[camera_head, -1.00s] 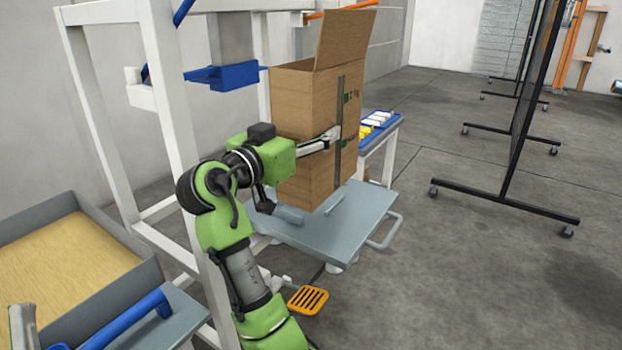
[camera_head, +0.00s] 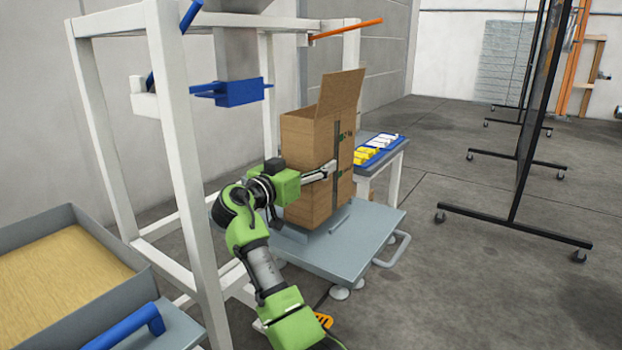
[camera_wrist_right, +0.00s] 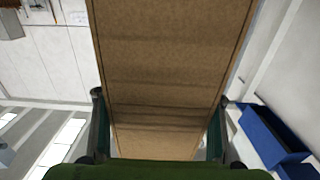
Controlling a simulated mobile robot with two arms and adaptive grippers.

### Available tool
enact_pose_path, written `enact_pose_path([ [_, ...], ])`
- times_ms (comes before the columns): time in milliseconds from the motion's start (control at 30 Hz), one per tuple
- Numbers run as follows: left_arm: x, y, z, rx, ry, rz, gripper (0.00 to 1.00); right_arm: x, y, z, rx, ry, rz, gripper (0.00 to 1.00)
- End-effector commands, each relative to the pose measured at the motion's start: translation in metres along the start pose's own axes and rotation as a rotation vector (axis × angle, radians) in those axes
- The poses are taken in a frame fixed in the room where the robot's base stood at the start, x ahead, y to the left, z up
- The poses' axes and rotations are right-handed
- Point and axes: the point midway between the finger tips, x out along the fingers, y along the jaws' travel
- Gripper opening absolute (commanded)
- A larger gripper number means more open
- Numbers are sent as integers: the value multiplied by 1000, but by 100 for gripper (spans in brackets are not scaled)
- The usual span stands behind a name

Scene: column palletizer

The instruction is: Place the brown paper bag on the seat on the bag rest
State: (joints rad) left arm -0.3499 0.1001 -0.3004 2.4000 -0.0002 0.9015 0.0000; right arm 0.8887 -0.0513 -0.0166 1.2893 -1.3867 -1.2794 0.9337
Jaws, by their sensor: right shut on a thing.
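The brown paper bag (camera_head: 305,150) is a tall box shape with its top flap up and a dark strip on its side. My right gripper (camera_head: 333,171) is shut on it at about mid-height. The bag is upright over the back part of the grey platform (camera_head: 365,235), below and right of the blue spout clamp (camera_head: 240,91). Whether its base touches the platform is hard to tell. In the right wrist view the bag (camera_wrist_right: 170,60) fills the space between the fingers of my right gripper (camera_wrist_right: 160,125). My left gripper is not in view.
A white frame (camera_head: 185,180) stands left of the bag. A side table (camera_head: 395,165) with a blue tray (camera_head: 372,152) is behind it at right. A grey bin (camera_head: 135,290) is at lower left. Black mesh screens (camera_head: 525,130) stand at right, with clear floor between.

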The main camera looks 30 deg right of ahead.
Motion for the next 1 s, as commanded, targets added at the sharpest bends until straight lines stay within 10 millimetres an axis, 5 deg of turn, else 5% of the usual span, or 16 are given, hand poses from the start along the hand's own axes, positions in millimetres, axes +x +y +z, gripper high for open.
enact_pose_path([
  [133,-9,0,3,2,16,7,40,-1,0,28,-2,0,0,39],
  [533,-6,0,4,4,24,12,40,-1,1,33,-1,0,0,39],
  [567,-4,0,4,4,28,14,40,-1,1,32,-1,-1,0,67],
  [600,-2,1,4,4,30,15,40,-1,1,31,-1,-1,0,77],
  [1000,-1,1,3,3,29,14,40,-1,1,29,-1,-1,0,79],
])
